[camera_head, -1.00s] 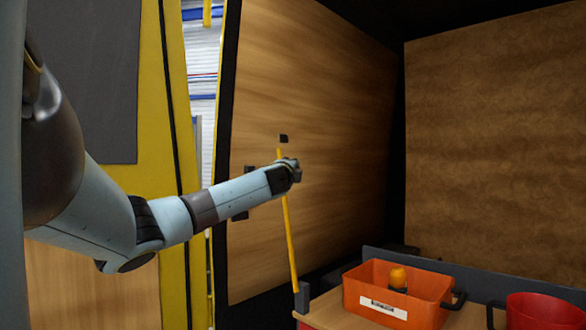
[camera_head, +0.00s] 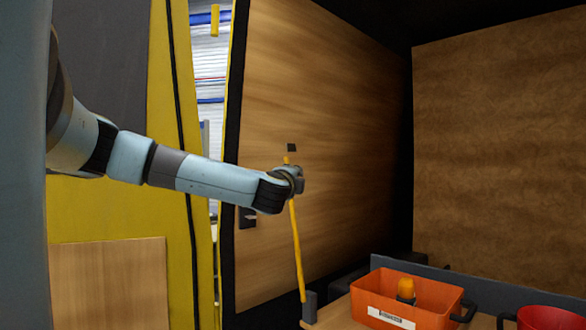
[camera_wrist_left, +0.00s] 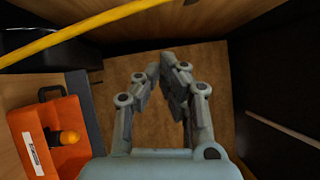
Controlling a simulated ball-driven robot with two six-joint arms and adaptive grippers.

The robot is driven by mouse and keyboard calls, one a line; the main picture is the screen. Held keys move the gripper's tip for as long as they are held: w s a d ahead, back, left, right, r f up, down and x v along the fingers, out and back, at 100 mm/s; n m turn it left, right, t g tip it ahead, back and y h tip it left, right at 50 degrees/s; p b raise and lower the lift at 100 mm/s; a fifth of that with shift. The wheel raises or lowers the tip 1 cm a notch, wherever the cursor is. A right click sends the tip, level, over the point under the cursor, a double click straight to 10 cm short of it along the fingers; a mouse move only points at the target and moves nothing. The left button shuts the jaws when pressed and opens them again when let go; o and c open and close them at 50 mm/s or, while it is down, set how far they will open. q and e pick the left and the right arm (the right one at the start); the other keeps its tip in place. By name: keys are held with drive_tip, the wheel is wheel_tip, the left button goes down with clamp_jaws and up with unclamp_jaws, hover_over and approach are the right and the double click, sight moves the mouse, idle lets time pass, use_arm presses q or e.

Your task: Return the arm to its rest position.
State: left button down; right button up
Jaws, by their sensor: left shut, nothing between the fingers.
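My left arm comes in from the left in the head view and slopes slightly down to the right. My left gripper (camera_head: 298,180) is at its end, in front of the upper part of a yellow pole (camera_head: 297,245). In the left wrist view the fingers of my left gripper (camera_wrist_left: 167,62) are closed together with nothing between them. The yellow pole (camera_wrist_left: 72,35) crosses the upper left of that view, apart from the fingers. My right gripper is not in view.
An orange bin (camera_head: 425,295) with an orange-topped item (camera_head: 406,287) stands on a wooden top at lower right. A red container (camera_head: 550,317) is beside it. A wooden panel (camera_head: 340,130) stands behind the gripper. The orange bin (camera_wrist_left: 50,140) is left of the fingers in the wrist view.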

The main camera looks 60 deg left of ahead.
use_arm(q)
drive_tip(key=shift+f, duration=0.1)
idle(0.6)
